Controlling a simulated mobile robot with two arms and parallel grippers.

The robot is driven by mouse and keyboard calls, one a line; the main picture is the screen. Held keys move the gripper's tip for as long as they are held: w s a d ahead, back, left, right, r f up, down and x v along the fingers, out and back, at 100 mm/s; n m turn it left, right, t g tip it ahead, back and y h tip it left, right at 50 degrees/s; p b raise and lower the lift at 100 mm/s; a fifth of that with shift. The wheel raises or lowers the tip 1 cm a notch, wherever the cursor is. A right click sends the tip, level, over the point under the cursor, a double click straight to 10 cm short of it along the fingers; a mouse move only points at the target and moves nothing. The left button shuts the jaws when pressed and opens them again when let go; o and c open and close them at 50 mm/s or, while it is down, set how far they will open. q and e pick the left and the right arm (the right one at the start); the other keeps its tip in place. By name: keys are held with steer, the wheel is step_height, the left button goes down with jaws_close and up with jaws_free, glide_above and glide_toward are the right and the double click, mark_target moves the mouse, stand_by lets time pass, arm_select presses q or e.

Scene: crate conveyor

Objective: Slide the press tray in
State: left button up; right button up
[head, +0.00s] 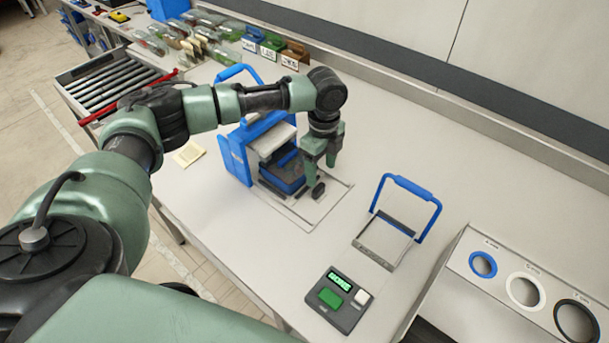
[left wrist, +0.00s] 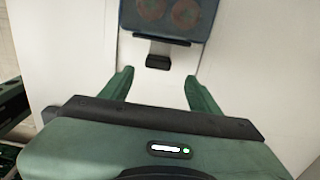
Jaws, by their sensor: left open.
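The blue press (head: 235,158) stands on the bench with a pale plate under its top. Its dark blue tray (head: 284,179) sticks out of the front, toward the right. In the left wrist view the tray (left wrist: 168,30) shows two round brownish items on it. A black handle knob (left wrist: 157,62) is at the tray's outer end. My left gripper (head: 320,172) points down at the knob, fingers apart and empty. In the left wrist view the fingertips (left wrist: 159,75) are on either side of the knob's line, not visibly touching it. My right gripper is out of view.
A blue-handled frame (head: 409,188) stands right of the press. A control box (head: 340,299) with a green screen and button sits at the front edge. Ring-marked openings (head: 525,291) are at the right. A roller conveyor (head: 110,85) and labelled bins (head: 270,45) are behind.

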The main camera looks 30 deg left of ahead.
mark_target(318, 186)
arm_select(q)
steer(key=f, duration=0.2)
steer(key=f+p, duration=0.1)
steer(key=shift+s+a, duration=0.15)
steer(key=shift+s, duration=0.1)
step_height(318, 186, down, 4)
steer(key=shift+r+p, duration=0.15)
steer(key=shift+p, duration=0.25)
steer(key=shift+w+f, duration=0.1)
steer(key=shift+f, duration=0.45)
steer(key=c, duration=1.1)
jaws_close()
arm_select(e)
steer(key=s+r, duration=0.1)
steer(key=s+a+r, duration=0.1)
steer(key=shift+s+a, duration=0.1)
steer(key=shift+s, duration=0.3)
